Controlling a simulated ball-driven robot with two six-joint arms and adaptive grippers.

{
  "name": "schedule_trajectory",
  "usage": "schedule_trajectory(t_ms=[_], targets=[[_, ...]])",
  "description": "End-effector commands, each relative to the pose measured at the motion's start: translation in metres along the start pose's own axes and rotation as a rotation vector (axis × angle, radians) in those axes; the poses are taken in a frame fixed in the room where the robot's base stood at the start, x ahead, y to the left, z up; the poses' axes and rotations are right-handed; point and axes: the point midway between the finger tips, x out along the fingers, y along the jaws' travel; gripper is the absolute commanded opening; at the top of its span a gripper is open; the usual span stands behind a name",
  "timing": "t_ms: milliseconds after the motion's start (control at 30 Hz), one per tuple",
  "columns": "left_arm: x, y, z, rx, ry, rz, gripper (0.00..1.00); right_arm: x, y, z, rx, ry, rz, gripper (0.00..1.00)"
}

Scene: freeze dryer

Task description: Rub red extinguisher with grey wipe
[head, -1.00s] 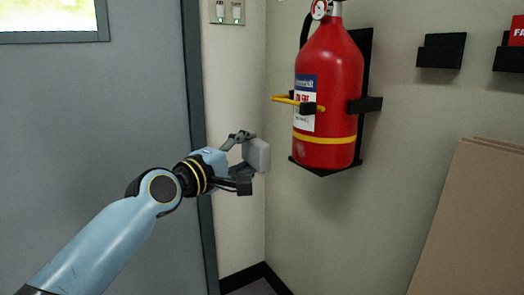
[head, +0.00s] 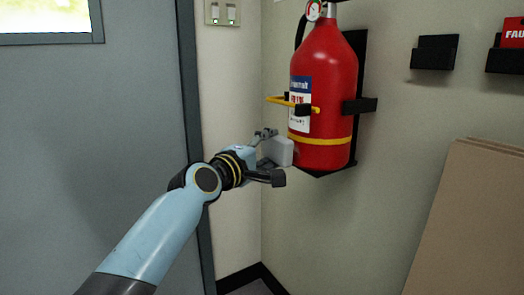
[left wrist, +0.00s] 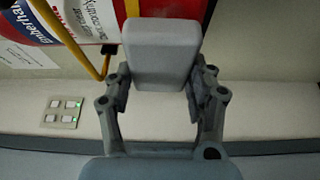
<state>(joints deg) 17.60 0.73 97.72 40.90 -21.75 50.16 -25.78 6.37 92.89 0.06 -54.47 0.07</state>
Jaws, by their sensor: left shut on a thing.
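The red extinguisher (head: 326,90) stands upright in a black wall bracket, with a yellow strap, a yellow band and a white-and-blue label. My left gripper (head: 273,152) is shut on the grey wipe (head: 281,152), a pale block. The wipe is at the lower left of the extinguisher, at about the height of the yellow band; whether it touches the red surface I cannot tell. In the left wrist view the wipe (left wrist: 163,50) sits between the two fingers (left wrist: 160,95), with the extinguisher (left wrist: 28,22) behind it at the top. My right gripper is not in view.
The yellow strap (head: 290,101) sticks out left of the extinguisher, above the wipe. A grey door (head: 90,130) and a switch plate (head: 222,12) are on the left. Black wall holders (head: 436,52) and brown boards (head: 470,220) are on the right.

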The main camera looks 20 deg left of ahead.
Motion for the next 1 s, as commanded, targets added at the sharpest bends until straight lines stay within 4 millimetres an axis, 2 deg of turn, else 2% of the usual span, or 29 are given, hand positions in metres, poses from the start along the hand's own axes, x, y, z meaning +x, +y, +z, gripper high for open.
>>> schedule_trajectory(t_ms=[533, 1000], targets=[[0.0006, 0.0004, 0.0001, 0.0, 0.0, 0.001, 0.3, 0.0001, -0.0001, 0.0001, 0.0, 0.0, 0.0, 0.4], [0.0089, 0.0004, 0.0035, 0.0, 0.001, 0.001, 0.3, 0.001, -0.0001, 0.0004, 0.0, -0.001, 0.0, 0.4]])
